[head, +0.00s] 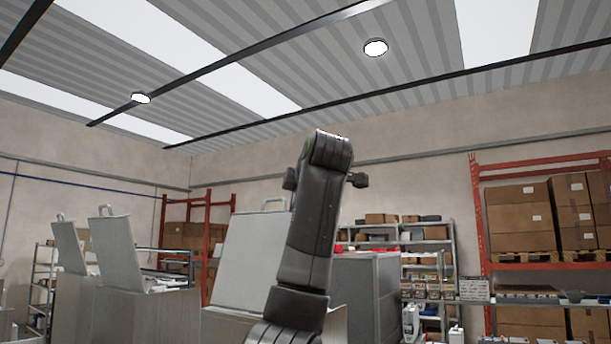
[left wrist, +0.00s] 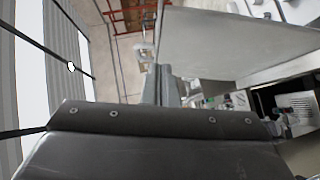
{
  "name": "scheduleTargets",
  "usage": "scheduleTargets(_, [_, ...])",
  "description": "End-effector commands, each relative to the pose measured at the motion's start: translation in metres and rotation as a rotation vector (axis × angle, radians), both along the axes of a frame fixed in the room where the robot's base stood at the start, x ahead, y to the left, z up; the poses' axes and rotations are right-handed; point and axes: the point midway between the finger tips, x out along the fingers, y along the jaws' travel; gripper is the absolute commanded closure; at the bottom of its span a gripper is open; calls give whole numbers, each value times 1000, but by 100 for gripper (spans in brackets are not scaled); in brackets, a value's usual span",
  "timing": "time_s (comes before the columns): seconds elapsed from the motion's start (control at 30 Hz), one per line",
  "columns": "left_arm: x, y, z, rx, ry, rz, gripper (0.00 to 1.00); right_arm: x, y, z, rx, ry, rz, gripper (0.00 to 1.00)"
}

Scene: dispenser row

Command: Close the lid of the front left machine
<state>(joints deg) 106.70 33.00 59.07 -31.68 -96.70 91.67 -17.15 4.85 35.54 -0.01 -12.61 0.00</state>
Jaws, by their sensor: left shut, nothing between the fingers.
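The nearest machine has a large pale lid (head: 248,262) standing raised and tilted back above its grey body (head: 225,325), left of my dark arm. Two more machines with raised lids, a taller lid (head: 119,252) and a smaller lid (head: 69,247), stand further left. I cannot tell for sure which is the front left one. In the left wrist view my left gripper (left wrist: 168,78) is shut and empty, its fingers close beside the edge of a broad pale panel (left wrist: 225,45), apparently a raised lid; contact is unclear. In the head view the fingers are hidden. My right gripper is not seen.
A grey cabinet (head: 367,295) stands just right of my arm. Shelves (head: 425,255) with small goods and an orange rack (head: 540,170) of cardboard boxes stand behind on the right. The space above the machines is open up to the ceiling.

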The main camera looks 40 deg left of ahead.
Motion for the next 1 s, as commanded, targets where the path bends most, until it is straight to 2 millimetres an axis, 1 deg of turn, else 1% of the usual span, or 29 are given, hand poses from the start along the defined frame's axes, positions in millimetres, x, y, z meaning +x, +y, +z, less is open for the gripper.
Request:
scheduleTargets(0.03, [6, 9, 3, 0, 3, 2, 100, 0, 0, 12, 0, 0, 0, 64])
scheduleTargets(0.1, [16, 7, 0, 1, 4, -2, 100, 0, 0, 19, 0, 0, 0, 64])
scheduleTargets(0.23, [30, 9, -5, 1, 3, -1, 100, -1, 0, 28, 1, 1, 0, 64])
scheduleTargets(0.4, [41, 10, -10, 1, 0, -1, 100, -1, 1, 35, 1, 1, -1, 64])
scheduleTargets(0.6, [44, 10, -13, 0, 1, -1, 100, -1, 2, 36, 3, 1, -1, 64])
scheduleTargets(0.83, [44, 10, -13, 1, 0, -1, 100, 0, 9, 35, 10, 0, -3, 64])
scheduleTargets(1.0, [43, 13, -14, 0, 0, -1, 100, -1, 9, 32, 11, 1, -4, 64])
